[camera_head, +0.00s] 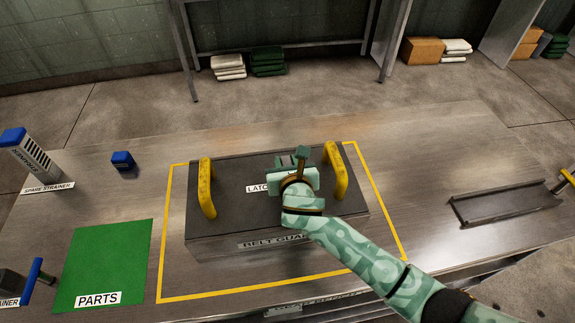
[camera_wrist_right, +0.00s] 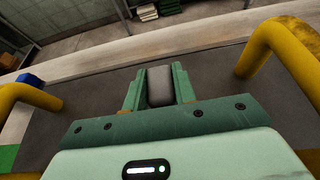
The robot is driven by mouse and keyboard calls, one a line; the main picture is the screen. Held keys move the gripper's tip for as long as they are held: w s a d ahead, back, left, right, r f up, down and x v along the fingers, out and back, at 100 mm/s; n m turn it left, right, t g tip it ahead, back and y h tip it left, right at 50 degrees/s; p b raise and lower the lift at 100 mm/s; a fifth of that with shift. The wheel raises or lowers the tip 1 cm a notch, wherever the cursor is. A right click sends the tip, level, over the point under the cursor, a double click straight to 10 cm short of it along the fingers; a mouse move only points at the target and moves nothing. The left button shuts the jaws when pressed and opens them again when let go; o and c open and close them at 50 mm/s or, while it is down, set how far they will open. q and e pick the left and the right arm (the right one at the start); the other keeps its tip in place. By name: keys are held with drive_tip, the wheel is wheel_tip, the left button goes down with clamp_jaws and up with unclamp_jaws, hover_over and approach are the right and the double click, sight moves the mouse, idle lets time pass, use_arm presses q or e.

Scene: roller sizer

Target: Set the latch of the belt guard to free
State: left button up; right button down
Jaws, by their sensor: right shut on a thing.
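The belt guard (camera_head: 232,228) is a dark box with a "BELT GUARD" label on its front and two yellow handles (camera_head: 207,188) on top. A "LATCH" label (camera_head: 256,188) on its top is partly covered by my right gripper (camera_head: 296,160). In the right wrist view my right gripper (camera_wrist_right: 158,88) is shut on a grey block-like piece, which looks like the latch (camera_wrist_right: 159,86), between the two yellow handles. The gripper hides most of the latch in the head view, so its setting cannot be read. My left gripper is not in view.
A yellow outline (camera_head: 164,235) surrounds the guard. Left of it are a green "PARTS" mat (camera_head: 103,255), a blue block (camera_head: 123,160) and a spare strainer (camera_head: 32,155). A dark shallow tray (camera_head: 505,203) lies at right. The bench behind the guard is clear.

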drive_tip(key=c, duration=1.1)
unclamp_jaws()
drive_tip(key=shift+s+r, duration=0.2)
drive_tip(key=shift+s, duration=0.15)
drive_tip(key=p+v, duration=0.4)
drive_tip(key=v, duration=1.1)
drive_tip(key=shift+s+d+r+p, duration=0.1)
drive_tip(key=shift+s+d+p, duration=0.05)
drive_tip(key=shift+p, duration=0.25)
